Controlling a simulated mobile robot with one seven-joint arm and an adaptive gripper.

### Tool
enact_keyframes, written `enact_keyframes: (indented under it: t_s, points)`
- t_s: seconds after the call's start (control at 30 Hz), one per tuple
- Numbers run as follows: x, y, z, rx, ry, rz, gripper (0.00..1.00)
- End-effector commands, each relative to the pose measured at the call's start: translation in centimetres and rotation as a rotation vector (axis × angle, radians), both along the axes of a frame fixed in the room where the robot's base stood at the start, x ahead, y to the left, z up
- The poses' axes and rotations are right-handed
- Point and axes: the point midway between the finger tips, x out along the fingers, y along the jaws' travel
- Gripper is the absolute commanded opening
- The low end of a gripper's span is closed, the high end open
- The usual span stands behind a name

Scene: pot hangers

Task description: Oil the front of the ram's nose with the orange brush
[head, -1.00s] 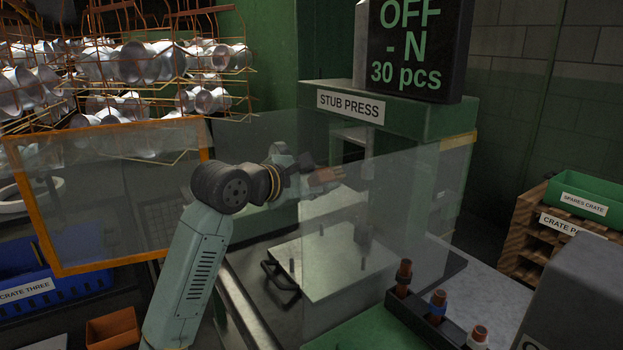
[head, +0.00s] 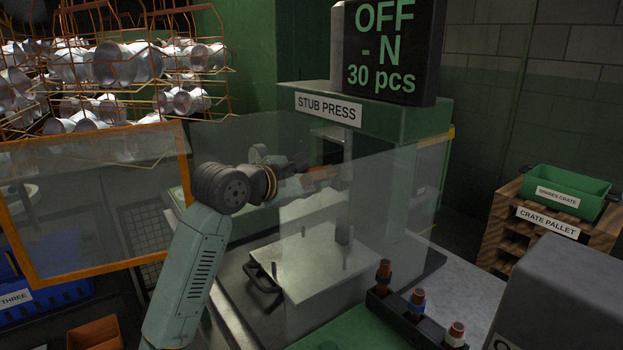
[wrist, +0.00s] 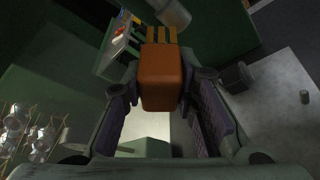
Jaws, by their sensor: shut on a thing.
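My gripper (head: 306,178) is shut on the orange brush (head: 322,173), beside the opening of the stub press (head: 375,120), seen through a clear screen. In the wrist view the orange block of the brush (wrist: 162,78) sits between the two fingers, with yellowish-brown bristle strips (wrist: 162,35) pointing away from me. A grey cylinder (wrist: 173,12), perhaps the ram, shows just beyond the bristles; I cannot tell whether they touch. The ram's nose is not clear there.
A clear screen (head: 300,270) stands before the press, and an orange-framed panel (head: 100,210) is on the left. A pale plate with pins (head: 310,275) lies below my gripper. A rack with banded brown-topped pieces (head: 417,305) is at front right.

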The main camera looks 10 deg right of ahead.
Motion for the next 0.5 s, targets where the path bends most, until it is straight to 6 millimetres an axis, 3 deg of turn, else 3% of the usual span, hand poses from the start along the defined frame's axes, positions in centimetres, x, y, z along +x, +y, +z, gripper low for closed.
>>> enact_keyframes:
  t_s: [0.5]
  points:
    - [0.32,-0.80,0.04,0.001,-0.001,0.000,0.04]
